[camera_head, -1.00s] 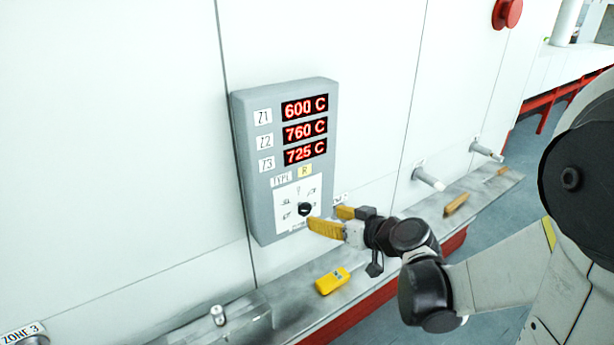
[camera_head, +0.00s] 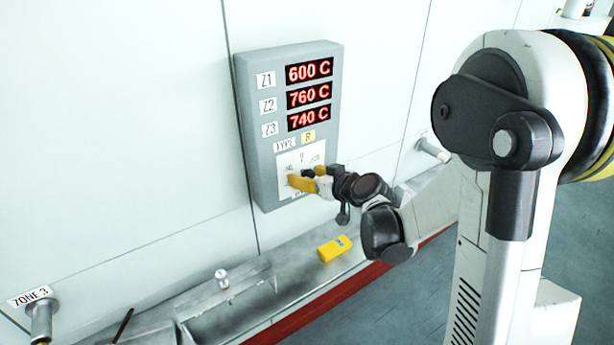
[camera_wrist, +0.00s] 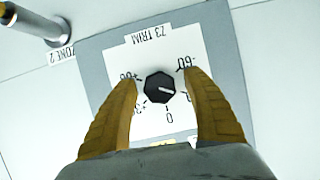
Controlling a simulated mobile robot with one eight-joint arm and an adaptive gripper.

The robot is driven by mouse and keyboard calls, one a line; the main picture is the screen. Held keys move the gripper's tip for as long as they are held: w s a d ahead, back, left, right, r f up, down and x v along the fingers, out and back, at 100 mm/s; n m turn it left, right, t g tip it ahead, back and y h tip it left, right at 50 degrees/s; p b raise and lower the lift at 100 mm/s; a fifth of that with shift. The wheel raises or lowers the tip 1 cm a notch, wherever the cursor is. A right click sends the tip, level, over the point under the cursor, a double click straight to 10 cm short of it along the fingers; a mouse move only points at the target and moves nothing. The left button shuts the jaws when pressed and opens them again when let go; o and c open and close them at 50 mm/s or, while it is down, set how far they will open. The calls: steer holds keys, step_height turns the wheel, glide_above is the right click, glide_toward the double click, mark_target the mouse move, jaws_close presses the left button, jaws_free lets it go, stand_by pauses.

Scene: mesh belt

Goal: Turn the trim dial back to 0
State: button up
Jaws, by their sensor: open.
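The trim dial (camera_wrist: 159,86) is a black faceted knob on a white plate (camera_wrist: 146,58) marked "Z3 TRIM". In the wrist view its white pointer mark faces right and slightly down, toward a label partly hidden by the right finger. The 0 mark (camera_wrist: 169,117) is below the knob, and the -60 label is at upper right. My gripper (camera_wrist: 160,82) is open, its yellow fingers on either side of the knob, with gaps visible. In the head view, my gripper (camera_head: 309,178) covers part of the plate, and a little of the dark knob shows.
The grey control box (camera_head: 249,125) shows red readouts of 600, 760 and 740 C. A yellow handheld device (camera_head: 334,249) lies on the ledge below. A peg (camera_head: 432,150) sticks out at right; another (camera_head: 40,318) is at lower left by "ZONE 3".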

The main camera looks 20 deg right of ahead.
steer(key=shift+c, duration=0.2)
steer(key=c, duration=1.2)
steer(key=shift+f+b, duration=0.1)
steer(key=shift+b, duration=0.2)
steer(key=shift+m+y+b, duration=0.6)
steer(key=shift+m+b, duration=0.1)
steer(key=shift+m, duration=0.2)
steer(key=m+y+b, duration=0.1)
steer(key=m+b, duration=0.1)
steer(key=shift+f+y+b, duration=0.1)
steer(key=shift+y+b, duration=0.2)
steer(key=m+y+b, duration=0.2)
steer(key=m+b, duration=0.1)
steer(key=m, duration=0.1)
steer(key=shift+b, duration=0.4)
steer(key=shift+r+m, duration=0.2)
steer(key=shift+m, duration=0.2)
steer(key=o, duration=1.2)
